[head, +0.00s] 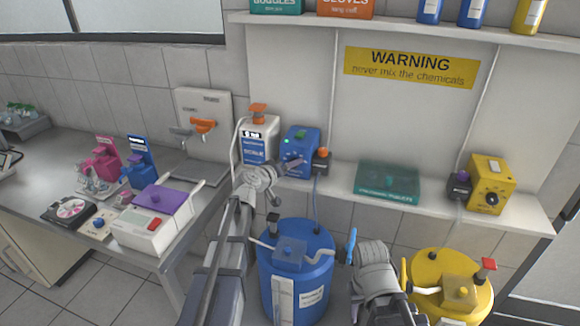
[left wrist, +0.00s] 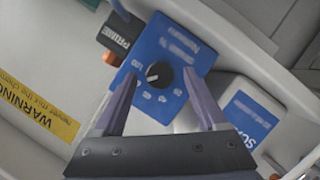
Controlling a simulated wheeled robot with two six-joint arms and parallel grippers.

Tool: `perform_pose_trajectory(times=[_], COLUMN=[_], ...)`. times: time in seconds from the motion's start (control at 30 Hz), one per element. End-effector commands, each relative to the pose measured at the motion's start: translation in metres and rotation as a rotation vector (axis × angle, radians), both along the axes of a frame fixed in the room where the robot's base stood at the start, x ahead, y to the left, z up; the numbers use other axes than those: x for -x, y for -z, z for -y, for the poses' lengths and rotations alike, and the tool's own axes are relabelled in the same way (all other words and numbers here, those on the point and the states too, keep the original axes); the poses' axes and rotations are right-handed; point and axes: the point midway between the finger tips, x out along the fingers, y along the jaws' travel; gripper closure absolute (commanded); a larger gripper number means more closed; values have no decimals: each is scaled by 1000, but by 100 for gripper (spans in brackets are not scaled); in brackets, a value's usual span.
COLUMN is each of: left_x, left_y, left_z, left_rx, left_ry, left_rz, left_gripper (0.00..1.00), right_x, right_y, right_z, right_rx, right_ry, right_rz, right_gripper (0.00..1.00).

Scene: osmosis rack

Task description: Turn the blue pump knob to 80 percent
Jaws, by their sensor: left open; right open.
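The blue pump (head: 300,145) stands on the wall shelf in the head view. In the left wrist view, its blue front panel (left wrist: 180,48) carries a round black knob (left wrist: 158,74) with a white pointer mark. My right gripper (head: 378,246) is open and low between the two drums.
A black box marked PRIME (left wrist: 118,33) with an orange button adjoins the pump. A white scale unit (head: 258,138) stands on its other side. Blue (head: 296,270) and yellow (head: 450,280) drums stand below.

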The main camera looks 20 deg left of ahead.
Motion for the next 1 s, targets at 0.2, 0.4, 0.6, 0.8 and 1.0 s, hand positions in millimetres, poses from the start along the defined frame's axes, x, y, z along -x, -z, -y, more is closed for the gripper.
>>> perform_pose_trajectory(times=[0.2,0.4,0.6,0.8,1.0], left_x=[28,58,68,67,70], left_y=[-11,-20,-22,-22,-18], left_z=[-7,-16,-20,-20,-14], left_rx=[1,0,1,0,-9], left_ry=[-2,-1,0,0,16], left_rz=[0,0,0,0,-14], left_gripper=[26,26,26,26,26], right_x=[0,0,0,0,0], right_y=[-10,-20,-22,-22,-22], right_z=[0,0,0,0,0], right_rx=[0,0,0,0,0], right_ry=[0,0,0,0,0], right_rz=[0,0,0,0,0], right_gripper=[50,50,50,50,50])
